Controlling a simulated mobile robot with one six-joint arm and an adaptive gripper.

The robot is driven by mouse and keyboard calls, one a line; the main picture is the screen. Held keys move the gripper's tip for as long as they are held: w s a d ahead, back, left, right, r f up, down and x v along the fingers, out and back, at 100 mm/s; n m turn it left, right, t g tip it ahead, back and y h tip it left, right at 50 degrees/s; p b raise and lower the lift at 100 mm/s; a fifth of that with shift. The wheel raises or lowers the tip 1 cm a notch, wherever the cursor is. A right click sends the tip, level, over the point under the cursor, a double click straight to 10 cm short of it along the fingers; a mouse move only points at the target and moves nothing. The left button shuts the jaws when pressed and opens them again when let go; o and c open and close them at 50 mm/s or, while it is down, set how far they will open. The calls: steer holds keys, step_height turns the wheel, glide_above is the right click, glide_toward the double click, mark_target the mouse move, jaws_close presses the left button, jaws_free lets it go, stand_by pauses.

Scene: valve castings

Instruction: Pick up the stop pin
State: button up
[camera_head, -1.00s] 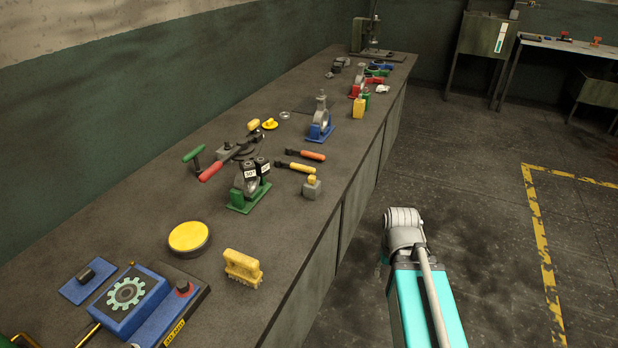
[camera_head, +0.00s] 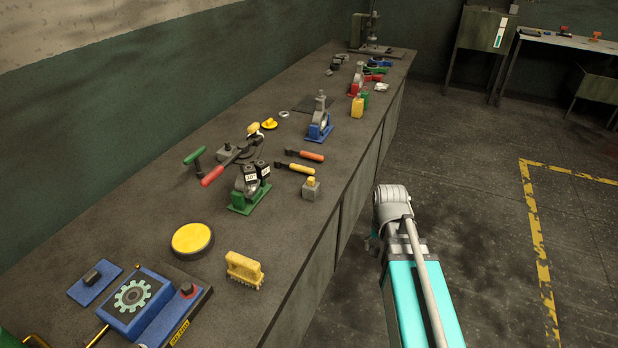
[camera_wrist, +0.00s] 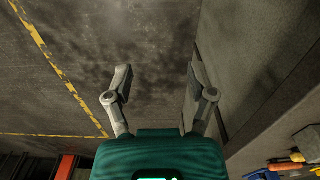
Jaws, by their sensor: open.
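I cannot tell which item is the stop pin; nothing in either view shows clearly as one. Valve castings sit in a green stand (camera_head: 243,206), a blue stand (camera_head: 317,134) and a red stand farther along the bench. My gripper (camera_wrist: 158,80) is open in the wrist view, with nothing between its fingers and bare floor beyond them. In the head view my arm is beside the bench, over the floor, and the fingers are mostly hidden behind it.
The workbench (camera_head: 225,317) carries a blue gear fixture (camera_head: 150,311), a yellow disc (camera_head: 191,239), a yellow brush (camera_head: 244,267), a red-handled tool (camera_head: 212,176), orange-handled (camera_head: 310,155) and yellow-handled (camera_head: 301,169) tools, and a yellow-topped grey block (camera_head: 311,190). The floor to the right is open.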

steer(key=w+a+r+m+p, duration=1.8)
steer(key=w+a+r+p, duration=0.1)
steer(key=w+a+r, duration=0.1)
steer(key=shift+w+a+r, duration=0.2)
steer(key=shift+w+a, duration=0.25)
steer(key=shift+w, duration=0.3)
steer(key=shift+f, duration=0.1)
steer(key=b, duration=0.9)
glide_above(311, 178)
steer(key=f, duration=0.8)
steer(key=shift+w+a+f, duration=0.1)
steer(key=shift+a+f, duration=0.15)
steer(key=shift+f, duration=0.15)
steer(key=f+b, duration=0.1)
steer(key=f, duration=0.1)
steer(key=f+b, duration=0.1)
steer(key=shift+d+b, duration=0.25)
steer(key=shift+b, duration=0.1)
steer(key=shift+f+b, duration=0.95)
steer(key=shift+b, duration=0.05)
